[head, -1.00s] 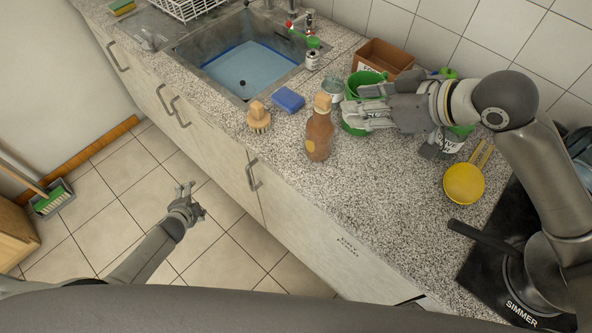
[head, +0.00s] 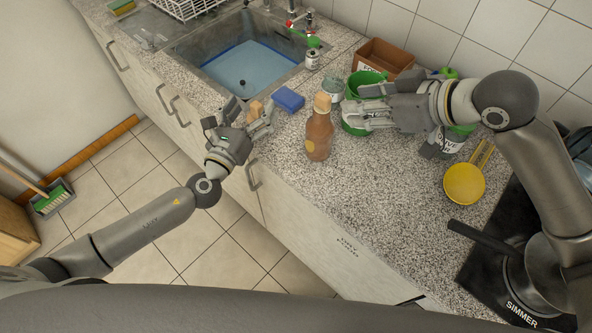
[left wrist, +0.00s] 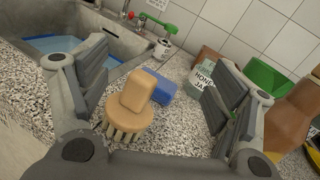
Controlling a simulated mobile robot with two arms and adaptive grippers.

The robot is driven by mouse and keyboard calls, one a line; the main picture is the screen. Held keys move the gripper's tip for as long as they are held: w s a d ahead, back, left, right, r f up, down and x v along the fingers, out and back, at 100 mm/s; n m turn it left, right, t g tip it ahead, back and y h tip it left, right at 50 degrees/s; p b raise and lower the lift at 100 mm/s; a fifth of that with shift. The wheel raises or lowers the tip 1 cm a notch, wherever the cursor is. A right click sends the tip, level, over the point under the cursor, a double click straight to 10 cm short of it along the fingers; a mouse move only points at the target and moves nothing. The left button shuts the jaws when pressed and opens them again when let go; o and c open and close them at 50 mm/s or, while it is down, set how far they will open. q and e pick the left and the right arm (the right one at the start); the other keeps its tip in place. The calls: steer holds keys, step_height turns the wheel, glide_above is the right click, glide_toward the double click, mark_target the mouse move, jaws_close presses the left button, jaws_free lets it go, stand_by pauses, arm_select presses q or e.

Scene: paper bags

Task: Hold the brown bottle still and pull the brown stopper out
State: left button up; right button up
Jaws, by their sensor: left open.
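The brown bottle (head: 319,139) stands upright on the counter, with a light-brown stopper (head: 322,104) in its neck. At the right edge of the left wrist view the bottle (left wrist: 290,121) is partly cut off. My left gripper (head: 250,106) is open and empty, at the counter's front edge left of the bottle. Its fingers (left wrist: 155,80) lie on either side of a wooden brush, apart from the bottle. My right gripper (head: 352,106) is just right of the bottle, fingers spread and pointing left toward it, with nothing visible between them.
The wooden brush (left wrist: 127,115) and a blue sponge (head: 288,99) lie left of the bottle. A green pot (head: 366,79), a jar (head: 333,88) and a brown box (head: 384,58) crowd behind my right gripper. A yellow scoop (head: 464,184) lies right. Counter in front of the bottle is clear.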

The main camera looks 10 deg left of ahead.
mark_target(312, 147)
arm_select(q)
steer(key=s+d+f+m+g+h, duration=0.15)
steer(key=s+d+f+m, duration=0.25)
steer(key=s+d, duration=0.85)
steer(key=shift+h, duration=0.35)
steer(key=x, duration=0.9)
steer(key=shift+w, duration=0.4)
